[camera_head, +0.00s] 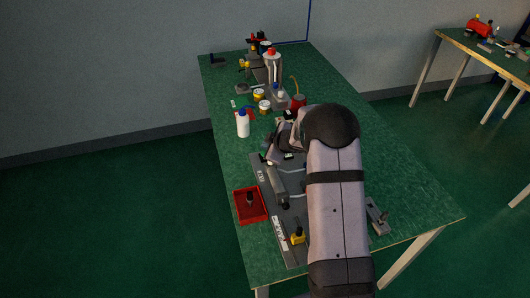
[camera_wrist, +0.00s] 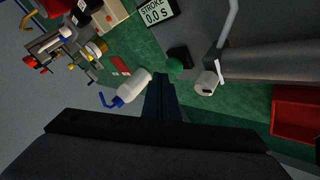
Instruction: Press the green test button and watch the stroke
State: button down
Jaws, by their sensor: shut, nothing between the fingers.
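The green test button (camera_wrist: 175,65) is a green dome beside a small dark box in the wrist view, just above and right of my fingertips. My gripper (camera_wrist: 160,77) is shut and empty, its dark fingers together. They do not cover the button, and I cannot tell the gap in depth. The stroke display (camera_wrist: 157,13) at the top reads "STROKE 0.0 S". In the head view my arm hides much of this area, and I cannot make out the button there.
A white bottle (camera_wrist: 133,86) with a blue cap lies close left of my fingers in the wrist view; it stands upright on the green bench (camera_head: 222,108). A grey cylinder (camera_wrist: 206,83) is at right. A red tray (camera_head: 250,205) sits at the bench's left edge. Several jars and tools crowd the far end.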

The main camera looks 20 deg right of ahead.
jog(key=shift+f, duration=0.15)
jog(key=shift+f, duration=0.3)
